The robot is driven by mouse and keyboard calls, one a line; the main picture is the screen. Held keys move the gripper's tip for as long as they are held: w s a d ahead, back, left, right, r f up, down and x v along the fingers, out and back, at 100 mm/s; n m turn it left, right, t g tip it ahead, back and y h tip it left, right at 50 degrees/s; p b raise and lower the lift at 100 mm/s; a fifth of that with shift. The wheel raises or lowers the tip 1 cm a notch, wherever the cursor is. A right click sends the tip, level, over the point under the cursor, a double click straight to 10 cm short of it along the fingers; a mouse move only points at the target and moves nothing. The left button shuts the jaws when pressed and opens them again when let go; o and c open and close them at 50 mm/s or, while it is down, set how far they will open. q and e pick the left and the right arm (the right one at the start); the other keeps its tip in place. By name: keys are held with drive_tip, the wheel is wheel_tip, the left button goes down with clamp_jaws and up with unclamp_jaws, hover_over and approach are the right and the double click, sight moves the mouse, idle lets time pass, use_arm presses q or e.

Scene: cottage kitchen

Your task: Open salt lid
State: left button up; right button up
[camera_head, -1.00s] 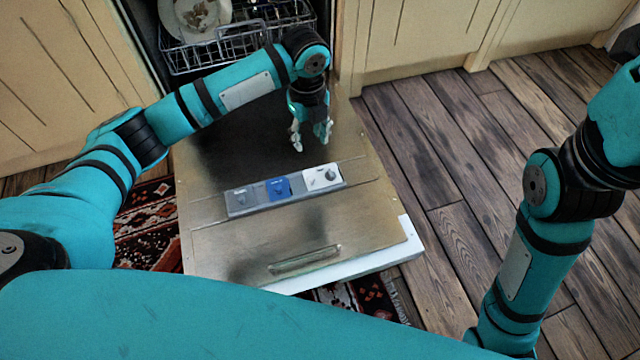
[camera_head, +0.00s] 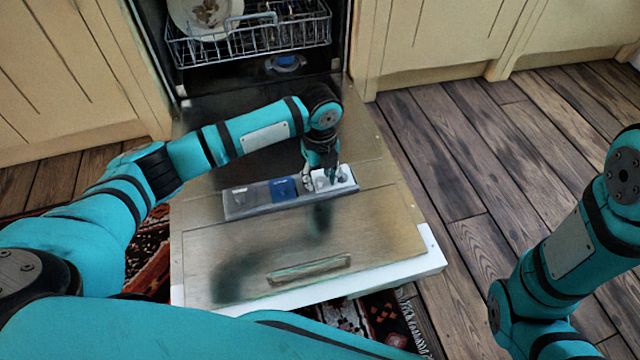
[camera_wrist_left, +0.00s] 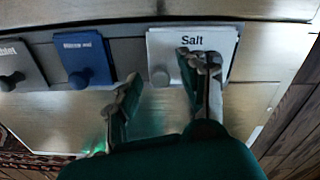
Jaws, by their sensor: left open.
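The white salt lid (camera_head: 347,174) is the rightmost of three lids on the open dishwasher door (camera_head: 225,265). It looks closed and flat. In the left wrist view the lid (camera_wrist_left: 222,40) carries the word "Salt" and a round grey knob (camera_wrist_left: 159,76) at its lower left. My left gripper (camera_head: 320,181) is over the salt lid, fingers pointing down. In the left wrist view its open fingers (camera_wrist_left: 168,72) are on either side of the knob; the right finger covers part of the lid. Contact cannot be told. My right arm shows at the right edge, its gripper out of view.
A blue lid (camera_head: 283,188) and a grey lid (camera_head: 246,197) sit left of the salt lid in the same strip. A dish rack (camera_head: 250,38) with a plate is in the dishwasher behind. Wooden floor (camera_head: 450,150) lies clear to the right.

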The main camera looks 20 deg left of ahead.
use_arm(q)
drive_tip(key=shift+f, duration=0.3)
clamp_jaws()
drive_tip(key=shift+r, duration=0.1)
